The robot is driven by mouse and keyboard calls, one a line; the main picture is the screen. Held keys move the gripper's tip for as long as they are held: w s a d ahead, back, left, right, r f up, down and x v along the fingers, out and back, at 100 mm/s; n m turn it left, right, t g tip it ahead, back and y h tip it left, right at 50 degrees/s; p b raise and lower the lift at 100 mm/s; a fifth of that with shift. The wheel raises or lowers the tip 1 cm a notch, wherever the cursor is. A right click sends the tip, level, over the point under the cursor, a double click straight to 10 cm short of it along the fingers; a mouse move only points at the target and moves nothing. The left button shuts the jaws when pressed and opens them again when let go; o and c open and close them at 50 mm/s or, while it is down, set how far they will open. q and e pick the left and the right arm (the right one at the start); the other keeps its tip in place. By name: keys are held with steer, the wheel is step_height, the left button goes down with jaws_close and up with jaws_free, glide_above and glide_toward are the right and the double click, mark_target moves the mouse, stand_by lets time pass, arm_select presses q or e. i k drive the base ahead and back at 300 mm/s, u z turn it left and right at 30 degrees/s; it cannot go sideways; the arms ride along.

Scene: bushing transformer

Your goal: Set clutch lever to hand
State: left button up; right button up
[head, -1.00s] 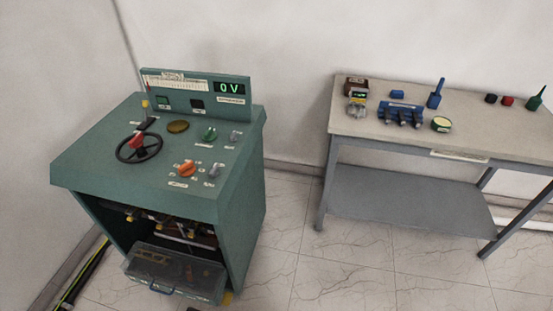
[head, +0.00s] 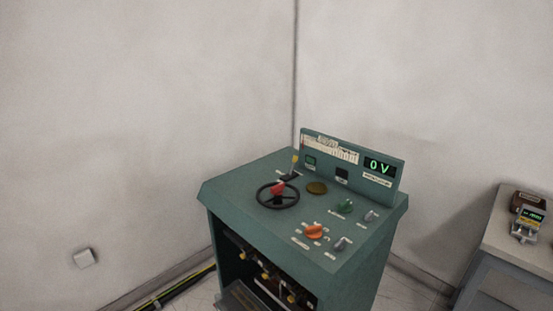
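The green control console (head: 240,178) stands in the middle of the head view. Its sloped top carries a black handwheel (head: 264,201) with a red part (head: 277,187) at its centre. Behind the wheel, a small upright lever with a yellow knob (head: 295,159) rises from a dark slot plate (head: 290,176). It looks like the clutch lever, but its label and exact setting are too small to read. Neither of my grippers shows in the head view.
The console also has an orange knob (head: 313,231), a green knob (head: 344,206), grey knobs and a display (head: 379,167) reading 0 V. A bench (head: 500,225) with a small meter (head: 529,221) stands at right. Walls close in behind; cables lie at left.

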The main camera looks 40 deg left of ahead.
mark_target(295, 160)
steer(key=u, duration=1.1)
steer(key=k, duration=0.65)
steer(key=z, duration=0.7)
steer(key=i, duration=0.65)
steer(key=z, duration=0.95)
steer(key=i, duration=1.05)
steer(key=u, duration=0.7)
steer(key=i, duration=0.55)
steer(key=u, duration=0.45)
